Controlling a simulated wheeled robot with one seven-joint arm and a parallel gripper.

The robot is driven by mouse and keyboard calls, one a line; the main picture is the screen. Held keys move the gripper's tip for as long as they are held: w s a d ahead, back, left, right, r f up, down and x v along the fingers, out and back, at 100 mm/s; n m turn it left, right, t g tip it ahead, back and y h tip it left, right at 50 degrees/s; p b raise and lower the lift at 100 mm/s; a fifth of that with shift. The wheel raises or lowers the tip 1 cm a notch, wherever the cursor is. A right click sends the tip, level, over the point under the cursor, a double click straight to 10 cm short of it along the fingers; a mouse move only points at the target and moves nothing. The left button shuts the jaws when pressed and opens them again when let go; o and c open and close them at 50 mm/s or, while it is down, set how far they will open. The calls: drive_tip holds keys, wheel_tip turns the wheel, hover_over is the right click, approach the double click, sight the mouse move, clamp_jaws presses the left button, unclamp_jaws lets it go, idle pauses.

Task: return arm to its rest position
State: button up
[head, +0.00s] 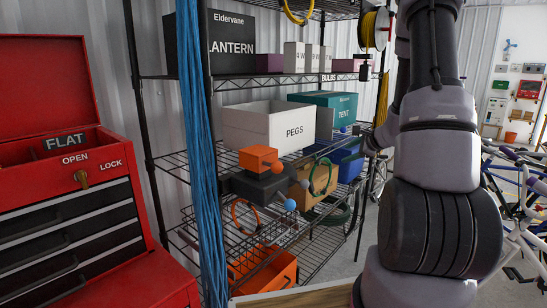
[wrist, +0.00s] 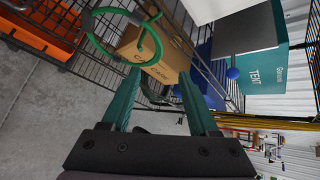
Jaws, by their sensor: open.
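My gripper (wrist: 158,88) shows in the wrist view as two dark green fingers, spread apart with nothing between them. Beyond the fingers are a cardboard box (wrist: 155,55) and a green hoop (wrist: 161,45) on the wire shelving. In the head view my arm (head: 437,150) stands large at the right, and my gripper is mostly hidden behind it, close to the shelving.
Wire shelving holds a white PEGS box (head: 265,128), a teal TENT box (head: 335,103), a LANTERN box (head: 230,45) and an orange bin (head: 275,278). Blue rope (head: 200,150) hangs in front. A red tool chest (head: 60,150) stands left, bicycles (head: 520,200) right.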

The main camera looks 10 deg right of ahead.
drive_tip(key=s+a+r+n+g+y, duration=0.2)
drive_tip(key=s+a+r+n, duration=0.3)
drive_tip(key=a+r, duration=0.35)
drive_tip(key=s+a+r+n+g+y, duration=0.1)
drive_tip(key=s+a+r+n+y, duration=0.1)
drive_tip(key=s+a+r+n, duration=0.6)
drive_tip(key=s+a+r+n+h, duration=0.1)
drive_tip(key=s+r+n+h, duration=0.1)
drive_tip(key=s, duration=0.6)
drive_tip(key=s+a+r+n+h, duration=0.2)
drive_tip(key=s+r+h, duration=0.1)
drive_tip(key=s, duration=0.5)
drive_tip(key=shift+s+a+r+n+g, duration=0.15)
drive_tip(key=shift+a+r+n+g, duration=0.15)
drive_tip(key=shift+n+g, duration=0.1)
